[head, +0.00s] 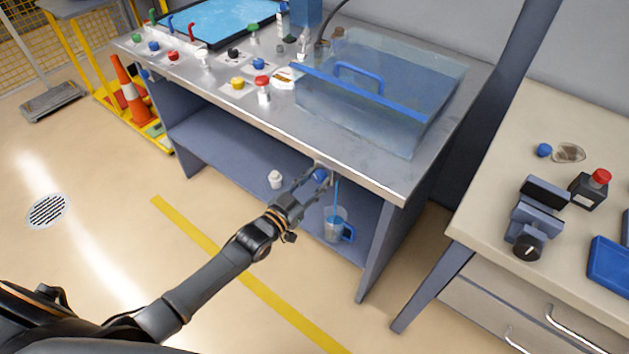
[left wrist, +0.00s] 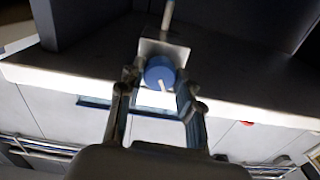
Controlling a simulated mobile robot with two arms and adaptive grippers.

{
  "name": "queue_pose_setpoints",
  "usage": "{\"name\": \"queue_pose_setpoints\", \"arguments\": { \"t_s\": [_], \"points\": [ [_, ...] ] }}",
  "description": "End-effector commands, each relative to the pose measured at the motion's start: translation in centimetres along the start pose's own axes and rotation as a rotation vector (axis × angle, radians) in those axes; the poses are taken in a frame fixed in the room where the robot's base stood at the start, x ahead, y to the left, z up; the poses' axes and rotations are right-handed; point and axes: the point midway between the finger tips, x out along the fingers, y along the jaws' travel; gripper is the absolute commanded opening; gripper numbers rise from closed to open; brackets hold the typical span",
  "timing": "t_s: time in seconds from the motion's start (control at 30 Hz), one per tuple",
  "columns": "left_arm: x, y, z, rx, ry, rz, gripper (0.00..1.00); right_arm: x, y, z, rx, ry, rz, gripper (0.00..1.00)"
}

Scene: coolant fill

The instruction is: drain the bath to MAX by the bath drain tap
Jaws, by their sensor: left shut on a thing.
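The clear-walled bath (head: 440,85) stands on the right part of the steel bench, with a blue bar and handle across it. Its MAX mark and exact level cannot be read. The blue bath drain tap (head: 321,175) sits under the bench's front edge. My left gripper (head: 311,181) is shut on its knob. In the left wrist view the blue knob (left wrist: 158,74), with a white mark, is between the fingers (left wrist: 160,88). A thin blue stream (head: 336,194) runs down below the tap into a clear jug (head: 335,222) with a blue handle. My right gripper is out of view.
A small white bottle (head: 275,179) stands on the lower shelf (head: 225,145) left of the jug. Several coloured knobs and a red-topped bottle (head: 263,92) are on the bench. A side table (head: 500,190) stands at right. The floor in front is clear.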

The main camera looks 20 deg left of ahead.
Motion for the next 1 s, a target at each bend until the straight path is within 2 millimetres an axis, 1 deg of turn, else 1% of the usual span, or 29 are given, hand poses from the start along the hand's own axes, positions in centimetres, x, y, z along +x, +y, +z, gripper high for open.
{"name": "queue_pose_setpoints", "arguments": {
  "t_s": [0.17, 0.7, 1.0],
  "points": [
    [0.00, 0.05, -0.04, 0.064, 0.000, 0.000, 0.03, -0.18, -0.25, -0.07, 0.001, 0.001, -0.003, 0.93],
    [0.01, 0.02, -0.01, 0.402, 0.000, -0.001, 0.03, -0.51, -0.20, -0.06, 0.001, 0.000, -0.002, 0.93],
    [0.00, 0.00, 0.00, 0.487, 0.000, 0.000, 0.03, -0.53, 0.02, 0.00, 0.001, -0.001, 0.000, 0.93]
  ]
}}
